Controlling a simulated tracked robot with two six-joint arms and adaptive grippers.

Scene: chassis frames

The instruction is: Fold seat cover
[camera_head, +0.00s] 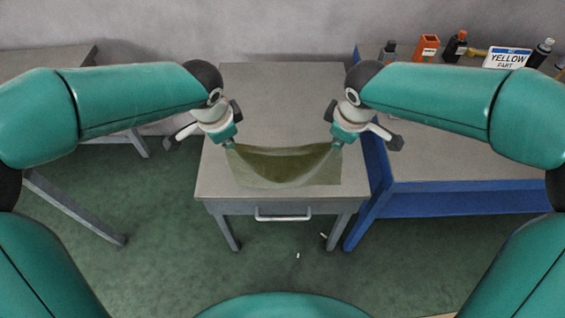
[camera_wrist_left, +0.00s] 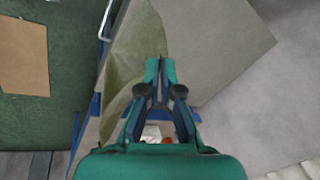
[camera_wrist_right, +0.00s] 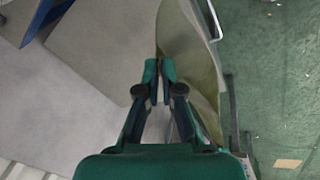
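The seat cover (camera_head: 285,168) is an olive-green cloth over the front part of the grey table. Its far edge is lifted and sags between my two grippers, while the near part lies on the tabletop. My left gripper (camera_head: 231,143) is shut on its far left corner. The cloth hangs from the fingers in the left wrist view (camera_wrist_left: 135,55). My right gripper (camera_head: 338,142) is shut on its far right corner. The cloth also hangs from the fingers in the right wrist view (camera_wrist_right: 188,45).
The grey table (camera_head: 280,90) is bare behind the cloth and has a drawer handle (camera_head: 283,217) in front. A blue-framed bench (camera_head: 460,198) on the right carries bottles and a YELLOW PART sign (camera_head: 507,58). Another table (camera_head: 45,62) stands at the left.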

